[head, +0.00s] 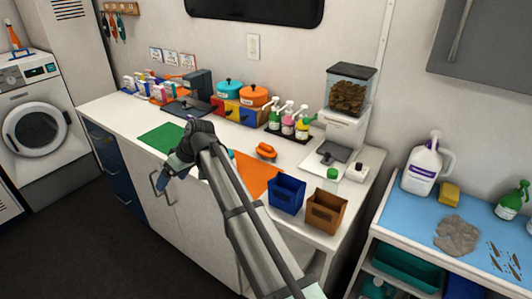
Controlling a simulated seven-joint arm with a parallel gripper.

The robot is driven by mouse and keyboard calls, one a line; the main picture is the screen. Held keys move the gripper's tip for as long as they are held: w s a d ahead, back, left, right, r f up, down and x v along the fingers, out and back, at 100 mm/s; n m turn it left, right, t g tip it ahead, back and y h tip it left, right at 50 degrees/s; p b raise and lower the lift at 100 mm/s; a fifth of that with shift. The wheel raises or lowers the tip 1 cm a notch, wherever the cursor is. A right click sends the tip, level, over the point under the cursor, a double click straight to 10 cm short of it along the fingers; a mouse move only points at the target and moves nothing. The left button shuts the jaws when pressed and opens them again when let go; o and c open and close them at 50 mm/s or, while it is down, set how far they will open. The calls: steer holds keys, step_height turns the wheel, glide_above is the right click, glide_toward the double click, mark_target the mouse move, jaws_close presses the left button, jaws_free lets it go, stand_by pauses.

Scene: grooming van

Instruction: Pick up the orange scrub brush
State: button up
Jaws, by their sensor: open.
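The orange scrub brush (265,151) lies on the white counter (120,112), beside the back edge of an orange mat (262,182). It has a rounded orange top and a dark underside. My gripper (164,187) hangs in front of the counter, to the left of and nearer than the brush, and is apart from it. It is open with nothing seen in it. My arm crosses the counter and hides part of the orange mat and a small teal item next to the brush.
Blue and brown bins (286,194) stand to the right of the mat. Pump bottles (288,122) and a kibble dispenser (348,95) stand behind the brush. A green mat (160,138) lies bare at left. A blue-topped cart (405,212) stands at right.

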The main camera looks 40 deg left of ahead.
steer(key=w+a+r, duration=0.2)
steer(key=w, duration=0.7)
step_height(320, 180, up, 6)
steer(key=m+t+h, duration=0.2)
steer(key=t+h, duration=0.2)
steer(key=h, duration=0.2)
glide_above(266, 145)
steer(key=f, duration=0.8)
steer(key=shift+s+a+f, duration=0.1)
steer(key=shift+a, duration=0.2)
steer(key=shift+d+f, duration=0.15)
steer(key=shift+f, duration=1.15)
steer(key=shift+d+f, duration=0.1)
steer(key=shift+f, duration=1.2)
steer(key=c, duration=1.1)
steer(key=shift+r, duration=0.15)
